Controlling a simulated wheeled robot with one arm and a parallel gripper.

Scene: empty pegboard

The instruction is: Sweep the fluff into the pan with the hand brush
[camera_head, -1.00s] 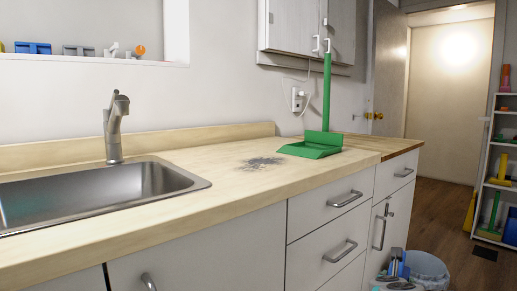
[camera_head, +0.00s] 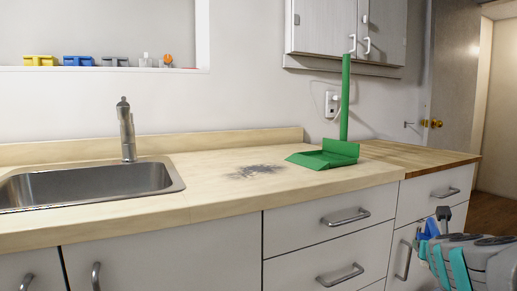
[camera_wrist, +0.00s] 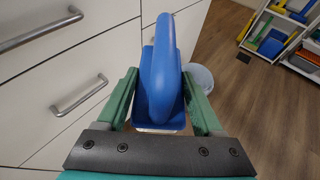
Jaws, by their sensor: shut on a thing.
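The grey fluff (camera_head: 255,171) lies in a loose patch on the light wooden counter, between the sink and the pan. The green pan (camera_head: 322,160) rests on the counter just right of the fluff, its long handle standing upright. My gripper (camera_wrist: 162,95) is shut on the blue hand brush (camera_wrist: 160,75), whose rounded blue handle sits between the green fingers. In the head view a bit of the blue brush (camera_head: 431,227) shows at the lower right, in front of the drawers and below the counter top. The brush's bristles are not clearly visible.
A steel sink (camera_head: 85,186) with a tap (camera_head: 127,130) is at the left. Drawers with protruding handles (camera_head: 345,217) front the counter. An upper cabinet (camera_head: 345,30) hangs behind the pan. A shelf (camera_wrist: 295,40) with coloured objects stands far right.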

